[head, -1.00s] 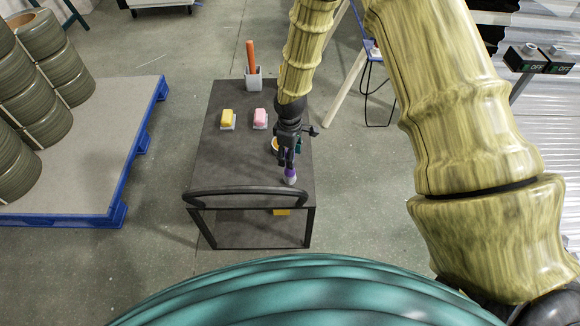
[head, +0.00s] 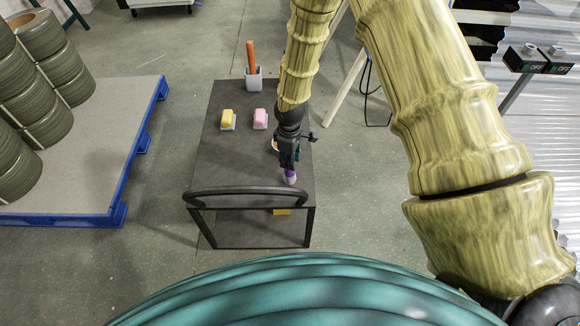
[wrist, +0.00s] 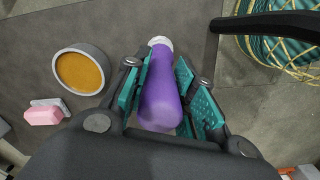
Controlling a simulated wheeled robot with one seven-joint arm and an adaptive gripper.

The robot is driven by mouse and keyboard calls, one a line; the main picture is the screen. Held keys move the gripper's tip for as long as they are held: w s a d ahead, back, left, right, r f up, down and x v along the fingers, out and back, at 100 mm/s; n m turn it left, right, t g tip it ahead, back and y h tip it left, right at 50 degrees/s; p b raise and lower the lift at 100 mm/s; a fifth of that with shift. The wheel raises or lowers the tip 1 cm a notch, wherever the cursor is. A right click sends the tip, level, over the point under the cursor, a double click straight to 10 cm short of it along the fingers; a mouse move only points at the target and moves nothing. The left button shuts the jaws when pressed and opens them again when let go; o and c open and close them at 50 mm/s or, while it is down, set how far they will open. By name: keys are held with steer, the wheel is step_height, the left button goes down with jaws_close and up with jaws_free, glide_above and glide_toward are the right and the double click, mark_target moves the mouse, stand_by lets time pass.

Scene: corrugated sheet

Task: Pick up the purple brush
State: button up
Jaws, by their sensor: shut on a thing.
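The purple brush (wrist: 158,103), with a smooth purple body and a pale end, lies between the teal finger pads of my gripper (wrist: 163,86) in the wrist view. The fingers are shut on it, one pad on each side. In the head view, my gripper (head: 288,163) is over the near right part of the dark cart top (head: 225,170). A small pale and purple part of the brush (head: 290,177) shows below the fingers. I cannot tell whether the brush touches the cart top.
A round grey dish with orange contents (wrist: 81,72) is close left of my gripper. A pink block (head: 260,117), a yellow block (head: 227,117) and a holder with an orange stick (head: 253,78) stand farther back. A black handle (head: 245,191) edges the cart's near side.

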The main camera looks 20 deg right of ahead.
steer(key=shift+r, duration=0.1)
steer(key=shift+r+b, duration=0.8)
steer(key=shift+r, duration=4.15)
steer(key=shift+d, duration=0.1)
